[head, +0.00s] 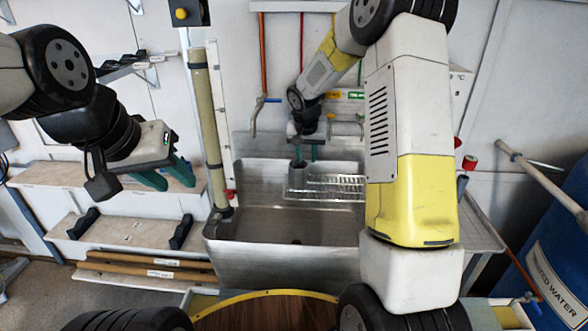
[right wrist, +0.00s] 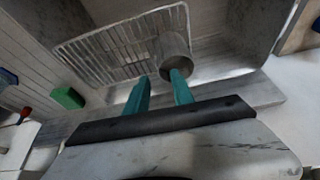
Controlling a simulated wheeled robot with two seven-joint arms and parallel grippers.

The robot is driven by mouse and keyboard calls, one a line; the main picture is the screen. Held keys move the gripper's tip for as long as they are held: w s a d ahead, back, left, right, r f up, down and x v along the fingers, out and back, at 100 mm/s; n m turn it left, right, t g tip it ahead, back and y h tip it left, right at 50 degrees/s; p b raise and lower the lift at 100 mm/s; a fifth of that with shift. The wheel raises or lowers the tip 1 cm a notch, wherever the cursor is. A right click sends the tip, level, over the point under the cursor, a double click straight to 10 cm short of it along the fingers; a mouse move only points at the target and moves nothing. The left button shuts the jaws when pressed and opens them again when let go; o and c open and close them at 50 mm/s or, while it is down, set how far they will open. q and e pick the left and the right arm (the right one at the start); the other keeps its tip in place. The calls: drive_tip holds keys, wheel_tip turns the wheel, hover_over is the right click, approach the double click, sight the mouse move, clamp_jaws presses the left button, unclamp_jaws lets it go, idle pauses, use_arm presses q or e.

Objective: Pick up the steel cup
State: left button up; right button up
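The steel cup (head: 297,182) stands at the left end of the wire rack (head: 338,187) in the sink. It also shows in the right wrist view (right wrist: 172,48). My right gripper (head: 306,157) is just above the cup, pointing down. In the right wrist view its two teal fingers (right wrist: 158,84) are apart, so it is open. One fingertip overlaps the cup's rim; the other is beside the cup. I cannot tell whether either touches it. My left gripper (head: 167,181) is open and empty, away at the left in front of the shelves.
The metal sink (head: 265,222) has an empty basin around the rack. Valves and pipes line the wall behind it. A vertical pole (head: 207,130) stands at its left, and a blue barrel (head: 560,240) at the right. A green block (right wrist: 68,98) lies near the rack.

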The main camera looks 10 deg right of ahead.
sight(298, 174)
drive_tip(key=x, duration=0.5)
drive_tip(key=shift+w+f, duration=0.25)
drive_tip(key=shift+f, duration=0.1)
clamp_jaws()
idle(1.1)
